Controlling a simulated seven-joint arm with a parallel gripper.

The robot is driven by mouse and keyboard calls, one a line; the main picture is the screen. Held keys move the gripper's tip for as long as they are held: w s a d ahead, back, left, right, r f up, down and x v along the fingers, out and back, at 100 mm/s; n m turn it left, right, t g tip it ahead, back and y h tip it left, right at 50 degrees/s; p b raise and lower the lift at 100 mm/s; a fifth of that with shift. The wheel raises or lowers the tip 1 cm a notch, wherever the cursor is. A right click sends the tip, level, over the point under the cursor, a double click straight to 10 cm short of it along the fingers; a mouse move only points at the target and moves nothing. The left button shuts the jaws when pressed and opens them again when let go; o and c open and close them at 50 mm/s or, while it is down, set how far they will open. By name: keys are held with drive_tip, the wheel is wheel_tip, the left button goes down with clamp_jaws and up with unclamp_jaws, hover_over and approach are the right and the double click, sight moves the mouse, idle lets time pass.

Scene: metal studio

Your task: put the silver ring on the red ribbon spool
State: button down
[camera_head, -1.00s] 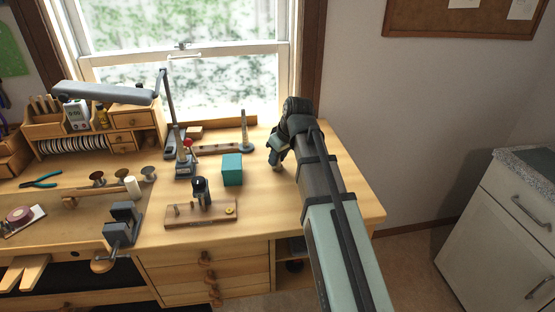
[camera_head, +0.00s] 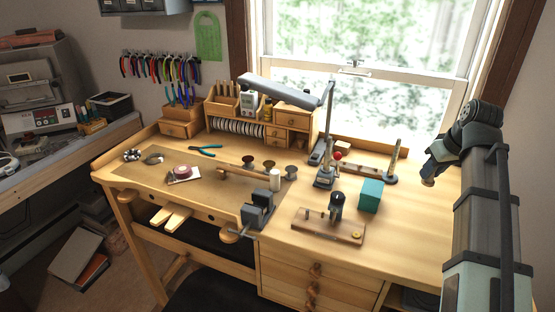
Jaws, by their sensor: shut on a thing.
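My gripper (camera_head: 431,170) is at the right, raised over the right end of the workbench. It is shut on a small pale brownish thing (camera_head: 428,182) at its tips, mostly hidden and too small to identify. I cannot tell whether this or the held thing is the silver ring.
A tapered rod stands on a base (camera_head: 391,178) near my gripper.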

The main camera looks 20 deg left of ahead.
wheel_tip(320, 180, up, 22)
drive_tip(key=w+a+n, duration=0.3)
drive_tip(key=w+a, duration=0.1)
drive_tip(key=a, duration=1.3)
drive_tip(key=n+g+y, duration=0.2)
drive_tip(key=n+g, duration=0.2)
drive_tip(key=n, duration=0.4)
hover_over(178, 167)
drive_tip(key=d, duration=0.2)
drive_tip(key=shift+f, duration=14.45)
drive_tip(key=shift+d+f, duration=0.1)
drive_tip(key=c, duration=1)
unclamp_jaws()
